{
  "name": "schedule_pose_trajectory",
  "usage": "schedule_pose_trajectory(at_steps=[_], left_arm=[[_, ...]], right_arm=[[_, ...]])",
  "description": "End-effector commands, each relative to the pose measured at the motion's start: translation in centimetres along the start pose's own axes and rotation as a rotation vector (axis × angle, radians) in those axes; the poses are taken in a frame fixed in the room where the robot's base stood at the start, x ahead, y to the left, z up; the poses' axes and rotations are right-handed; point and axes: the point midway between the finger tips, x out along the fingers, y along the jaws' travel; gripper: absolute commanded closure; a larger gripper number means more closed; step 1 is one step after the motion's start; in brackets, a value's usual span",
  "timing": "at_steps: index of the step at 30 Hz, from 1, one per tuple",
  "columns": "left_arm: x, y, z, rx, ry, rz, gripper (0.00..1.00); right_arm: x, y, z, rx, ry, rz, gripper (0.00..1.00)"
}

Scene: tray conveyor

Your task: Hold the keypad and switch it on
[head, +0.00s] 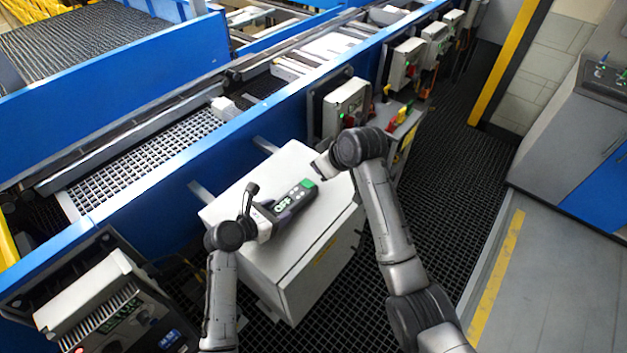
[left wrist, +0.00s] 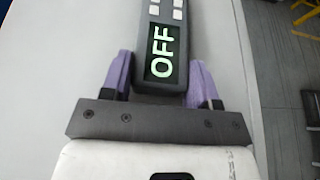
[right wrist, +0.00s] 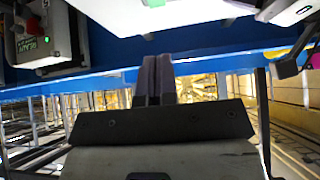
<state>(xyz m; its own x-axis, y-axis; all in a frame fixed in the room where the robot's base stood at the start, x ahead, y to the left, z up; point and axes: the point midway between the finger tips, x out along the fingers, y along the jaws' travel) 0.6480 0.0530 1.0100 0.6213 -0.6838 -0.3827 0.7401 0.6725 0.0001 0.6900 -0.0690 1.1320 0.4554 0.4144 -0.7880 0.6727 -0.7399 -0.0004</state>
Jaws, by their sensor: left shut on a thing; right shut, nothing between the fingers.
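The keypad (head: 297,198) is a dark grey handheld bar with a green end and a lit screen. It lies over the top of the white cabinet (head: 240,215). In the left wrist view its screen (left wrist: 162,52) reads OFF, with pale buttons (left wrist: 165,10) beyond it, cut by the frame's top edge. My left gripper (head: 272,212) is shut on the keypad's near end, with a purple finger on each side. My right gripper (head: 319,168) is shut and empty, near the keypad's green end and apart from it. Its closed fingers show in the right wrist view (right wrist: 158,80).
A grey control box (head: 346,107) with a green light stands behind the cabinet, near my right gripper. A blue conveyor rail (head: 160,165) runs along the cabinet's far side. A control panel (head: 115,310) stands at lower left. Grating floor lies to the right.

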Motion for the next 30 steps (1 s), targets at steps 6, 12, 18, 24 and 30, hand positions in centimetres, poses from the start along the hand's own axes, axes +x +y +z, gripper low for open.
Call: schedule_pose_trajectory(at_steps=[6, 12, 18, 24, 30], left_arm=[[0.0, 0.0, 0.0, 0.0, 0.0, 0.0, 0.8], [0.0, 0.0, 0.0, 0.0, 0.0, 0.0, 0.8], [0.0, 0.0, 0.0, 0.0, 0.0, 0.0, 0.8], [0.0, 0.0, 0.0, 0.0, 0.0, 0.0, 0.8], [0.0, 0.0, 0.0, 0.0, 0.0, 0.0, 0.8]], right_arm=[[4.1, 0.0, 0.0, 0.002, -0.003, -0.002, 1.0], [6.4, 0.0, 1.4, 0.002, -0.001, 0.0, 1.0], [7.5, 0.0, 2.5, 0.001, -0.001, 0.0, 1.0], [7.8, 0.0, 2.8, 0.0, 0.0, 0.001, 1.0], [7.8, 0.0, 2.8, 0.0, 0.0, 0.001, 1.0]])
